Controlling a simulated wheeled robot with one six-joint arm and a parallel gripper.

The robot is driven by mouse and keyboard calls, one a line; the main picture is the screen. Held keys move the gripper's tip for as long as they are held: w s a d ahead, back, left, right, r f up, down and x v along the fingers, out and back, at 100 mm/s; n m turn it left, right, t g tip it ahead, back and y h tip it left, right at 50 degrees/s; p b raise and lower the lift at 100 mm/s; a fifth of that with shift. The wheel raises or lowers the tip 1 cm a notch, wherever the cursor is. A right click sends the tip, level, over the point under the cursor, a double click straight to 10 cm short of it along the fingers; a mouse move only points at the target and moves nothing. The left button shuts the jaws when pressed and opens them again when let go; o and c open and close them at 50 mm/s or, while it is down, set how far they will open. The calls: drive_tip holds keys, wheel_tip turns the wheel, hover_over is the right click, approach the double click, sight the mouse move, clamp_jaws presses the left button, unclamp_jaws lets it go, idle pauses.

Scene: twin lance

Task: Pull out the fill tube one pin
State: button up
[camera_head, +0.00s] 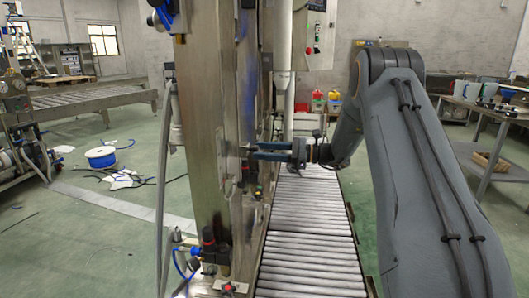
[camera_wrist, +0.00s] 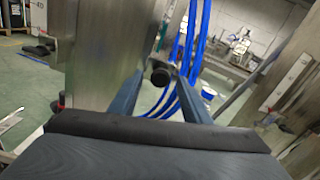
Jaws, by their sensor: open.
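In the wrist view a black round knob (camera_wrist: 160,73), which looks like the head of the fill tube one pin, stands out beside a steel column (camera_wrist: 95,65). My gripper (camera_wrist: 161,80) is open, with its two blue-grey fingers to the left and right of the knob. I cannot tell whether they touch it. In the head view my gripper (camera_head: 254,151) reaches left toward the steel column (camera_head: 207,120), its fingertips close to the column's right side. The pin is too small to make out there.
A roller conveyor (camera_head: 310,240) runs below my gripper along the column. Blue tubes (camera_wrist: 193,45) hang behind the fingers in the wrist view. A table (camera_head: 490,165) stands at the right. Open green floor (camera_head: 120,170) lies at the left, with a blue hose reel (camera_head: 101,158).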

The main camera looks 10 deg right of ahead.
clamp_jaws()
drive_tip(key=shift+p+v, duration=0.5)
drive_tip(key=shift+v, duration=0.75)
drive_tip(key=shift+c, duration=1.9)
unclamp_jaws()
drive_tip(key=o, duration=0.3)
drive_tip(key=shift+d, duration=0.15)
drive_tip(key=shift+o, duration=0.4)
